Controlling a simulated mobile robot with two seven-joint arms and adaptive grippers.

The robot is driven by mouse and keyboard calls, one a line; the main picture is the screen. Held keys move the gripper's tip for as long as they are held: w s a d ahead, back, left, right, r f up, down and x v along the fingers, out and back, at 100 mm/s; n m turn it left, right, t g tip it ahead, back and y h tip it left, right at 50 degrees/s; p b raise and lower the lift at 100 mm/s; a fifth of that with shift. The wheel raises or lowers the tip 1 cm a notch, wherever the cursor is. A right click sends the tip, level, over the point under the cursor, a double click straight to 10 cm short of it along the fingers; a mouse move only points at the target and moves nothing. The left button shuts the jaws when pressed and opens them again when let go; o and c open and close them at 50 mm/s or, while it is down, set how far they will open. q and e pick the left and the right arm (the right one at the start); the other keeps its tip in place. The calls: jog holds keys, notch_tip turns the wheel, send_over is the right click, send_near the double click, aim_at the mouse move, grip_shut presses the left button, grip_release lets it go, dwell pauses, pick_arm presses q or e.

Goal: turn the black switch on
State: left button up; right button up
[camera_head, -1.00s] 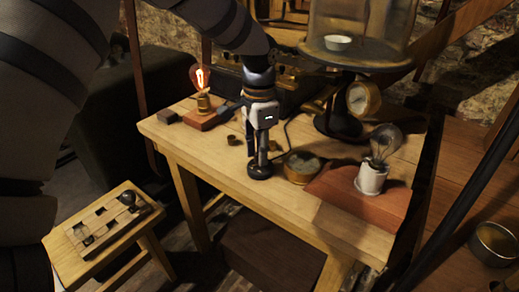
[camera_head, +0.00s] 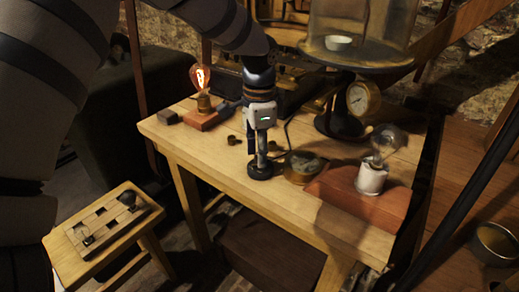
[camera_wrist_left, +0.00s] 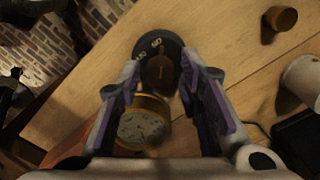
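The black switch (camera_head: 261,172) is a round black base on the front part of the wooden table. In the left wrist view its dial (camera_wrist_left: 146,46) carries pale lettering, and its brownish knob (camera_wrist_left: 161,68) stands between my fingertips. My left gripper (camera_head: 261,153) points down right over the switch. In the left wrist view the left gripper's fingers (camera_wrist_left: 163,78) are apart on either side of the knob, with a small gap showing. I cannot tell whether either finger touches it. My right gripper is not in view.
A round brass gauge (camera_head: 304,168) sits close to the right of the switch. Beyond it a clear unlit bulb (camera_head: 386,141) stands on a reddish block (camera_head: 342,200). A lit bulb (camera_head: 200,78) is at the table's back left. The table's front left (camera_head: 205,150) is clear.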

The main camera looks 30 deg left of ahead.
pick_arm(q)
notch_tip(320, 180, up, 12)
dwell(0.6)
